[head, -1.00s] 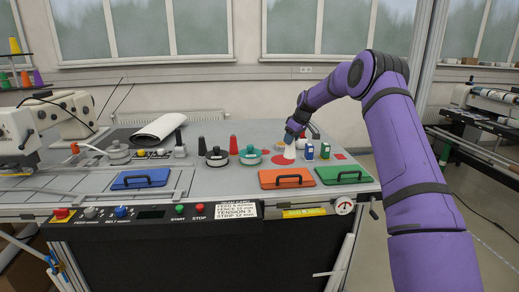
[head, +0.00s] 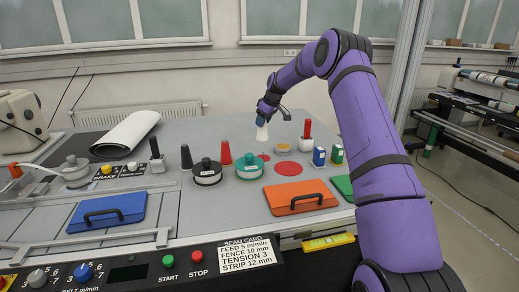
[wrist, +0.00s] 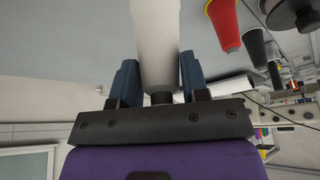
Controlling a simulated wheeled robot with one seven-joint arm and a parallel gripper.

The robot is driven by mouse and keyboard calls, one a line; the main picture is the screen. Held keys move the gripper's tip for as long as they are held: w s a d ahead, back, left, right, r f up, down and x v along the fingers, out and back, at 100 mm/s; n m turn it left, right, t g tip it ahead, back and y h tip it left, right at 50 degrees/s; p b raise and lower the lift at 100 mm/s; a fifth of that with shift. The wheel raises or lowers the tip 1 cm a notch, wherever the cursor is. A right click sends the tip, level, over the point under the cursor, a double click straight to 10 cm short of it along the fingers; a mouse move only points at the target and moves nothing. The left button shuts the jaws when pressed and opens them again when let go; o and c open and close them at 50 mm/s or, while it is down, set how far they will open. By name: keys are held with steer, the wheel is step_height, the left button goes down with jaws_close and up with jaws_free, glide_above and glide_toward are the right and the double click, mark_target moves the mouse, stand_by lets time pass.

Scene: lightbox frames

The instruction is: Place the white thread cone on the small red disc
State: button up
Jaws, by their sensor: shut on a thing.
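My gripper (head: 264,113) is shut on the white thread cone (head: 262,131) and holds it upright, clear of the table. In the wrist view the white cone (wrist: 157,45) sits between the two blue fingers (wrist: 157,84). The exact height of the cone above the table is hard to tell.
An orange panel (head: 299,196) lies in front.

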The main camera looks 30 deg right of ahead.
mark_target(263, 140)
step_height(263, 140, down, 9)
steer(key=shift+f, duration=0.15)
stand_by(0.4)
steer(key=o, duration=1)
steer(key=shift+f, duration=0.15)
